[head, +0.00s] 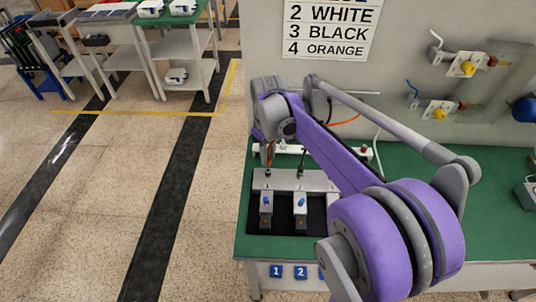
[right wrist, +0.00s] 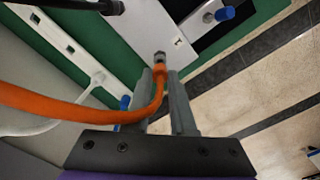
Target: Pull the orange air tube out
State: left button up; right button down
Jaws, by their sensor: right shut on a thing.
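The orange air tube (right wrist: 60,108) runs in from the left of the right wrist view and bends up between the fingers of my right gripper (right wrist: 162,82). The gripper is shut on the tube near its end. A small metal fitting (right wrist: 160,57) shows just beyond the fingertips; I cannot tell whether the tube is still seated in it. My left gripper is not in view.
A black tube (right wrist: 85,5) and a white tube (right wrist: 50,125) run close to the gripper in the wrist view. Blue-knobbed valves (head: 300,203) sit at the front of the block. The green bench top (head: 490,225) is largely clear at right. Wall regulators (head: 462,65) are at upper right.

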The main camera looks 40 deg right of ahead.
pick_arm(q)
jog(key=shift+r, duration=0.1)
pick_arm(e)
jog(key=shift+r, duration=0.15)
jog(key=shift+r+p, duration=0.85)
jog(key=shift+r, duration=0.75)
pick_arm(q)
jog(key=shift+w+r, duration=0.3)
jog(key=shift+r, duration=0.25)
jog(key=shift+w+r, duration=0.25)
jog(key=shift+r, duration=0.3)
pick_arm(e)
jog(key=shift+f, duration=0.1)
